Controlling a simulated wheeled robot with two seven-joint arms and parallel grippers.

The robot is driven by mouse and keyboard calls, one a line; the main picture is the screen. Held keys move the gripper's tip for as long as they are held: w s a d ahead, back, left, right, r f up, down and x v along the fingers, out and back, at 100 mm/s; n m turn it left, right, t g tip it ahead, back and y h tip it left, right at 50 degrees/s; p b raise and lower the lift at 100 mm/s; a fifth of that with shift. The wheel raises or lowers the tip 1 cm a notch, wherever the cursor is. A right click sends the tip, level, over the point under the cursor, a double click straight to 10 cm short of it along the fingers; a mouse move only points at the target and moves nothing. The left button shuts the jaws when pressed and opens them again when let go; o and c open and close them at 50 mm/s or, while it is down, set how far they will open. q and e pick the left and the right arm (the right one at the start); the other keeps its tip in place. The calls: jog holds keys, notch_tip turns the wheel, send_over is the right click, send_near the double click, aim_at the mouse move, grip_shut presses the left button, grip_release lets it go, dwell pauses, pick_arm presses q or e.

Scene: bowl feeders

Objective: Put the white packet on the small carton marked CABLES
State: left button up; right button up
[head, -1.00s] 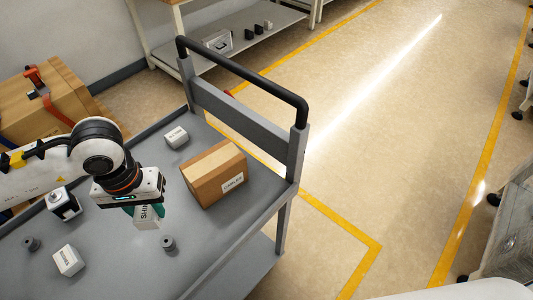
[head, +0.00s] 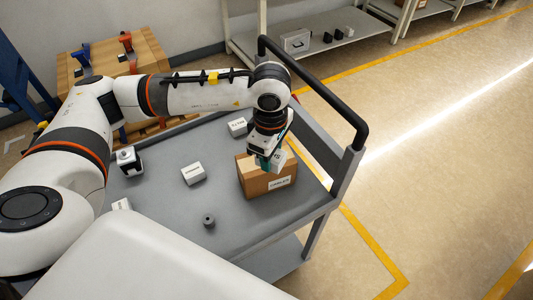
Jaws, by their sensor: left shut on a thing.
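The small brown carton marked CABLES (head: 262,184) stands on the grey cart, its label facing the front right. My left gripper (head: 272,161) points down at the carton's top from above. Its teal fingers are shut on the white packet (head: 279,159), which is mostly hidden by the fingers and gripper body. The packet is at the carton's top; I cannot tell whether it touches it. My right gripper is not in view.
White boxes stand on the cart (head: 165,222) at the back (head: 237,127), in the middle (head: 193,174) and at the front left (head: 122,204). A dark cylinder (head: 209,221) and a black-and-white device (head: 128,160) are also there. A black handle (head: 318,88) rises at the right.

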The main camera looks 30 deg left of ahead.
pick_arm(q)
jog(key=n, duration=0.2)
jog(key=w+r+n+p, duration=0.1)
jog(key=n, duration=0.4)
jog(key=shift+w+a+r, duration=0.25)
jog(key=shift+w+a, duration=0.05)
jog(key=w+a+r+n+p, duration=0.25)
jog(key=n+p, duration=0.25)
jog(key=n, duration=1.7)
jog(key=shift+n, duration=0.4)
jog(key=f, duration=0.4)
jog(key=a+f+p, duration=0.1)
jog(key=f, duration=0.1)
jog(key=shift+w, duration=0.4)
notch_tip(320, 180, down, 4)
jog(key=shift+f+p, duration=0.15)
jog(key=shift+p, duration=0.35)
jog(key=shift+f, duration=0.25)
jog(key=o, duration=1.1)
